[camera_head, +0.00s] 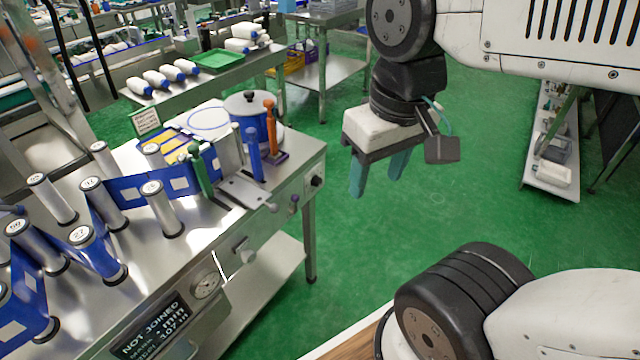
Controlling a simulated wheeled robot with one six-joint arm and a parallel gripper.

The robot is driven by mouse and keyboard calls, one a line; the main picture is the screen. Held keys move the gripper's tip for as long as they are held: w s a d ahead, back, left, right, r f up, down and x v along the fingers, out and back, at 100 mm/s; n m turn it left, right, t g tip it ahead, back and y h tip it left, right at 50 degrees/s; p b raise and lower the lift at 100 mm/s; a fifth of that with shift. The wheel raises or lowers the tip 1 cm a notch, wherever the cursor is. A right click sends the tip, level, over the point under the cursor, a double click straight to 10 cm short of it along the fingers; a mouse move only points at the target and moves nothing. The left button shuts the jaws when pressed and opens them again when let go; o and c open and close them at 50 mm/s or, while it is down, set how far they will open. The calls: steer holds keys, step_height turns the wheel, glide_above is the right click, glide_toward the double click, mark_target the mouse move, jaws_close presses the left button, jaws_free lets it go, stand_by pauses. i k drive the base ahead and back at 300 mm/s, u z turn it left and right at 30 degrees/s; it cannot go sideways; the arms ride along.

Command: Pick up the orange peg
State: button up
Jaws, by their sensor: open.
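The orange peg (271,127) stands upright near the right end of the steel machine table (307,165), in a small dark purple base. A blue peg (254,156) stands in front of it to the left, and a green peg (200,170) leans farther left. My gripper (377,178) hangs to the right of the table over the green floor. Its two teal fingers point down and are apart, with nothing between them. The gripper is clear of the orange peg. The peg's lower end is partly hidden by its base.
A blue pot with a grey lid (247,103) stands close behind the orange peg. Several metal rollers with blue film fill the table's left. A back table holds white bottles (155,79) and a green tray (217,62). Open floor lies right of the machine.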

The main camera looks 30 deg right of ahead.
mark_target(268, 103)
steer(key=z, duration=1.05)
steer(key=i, duration=0.95)
steer(key=u, duration=1.85)
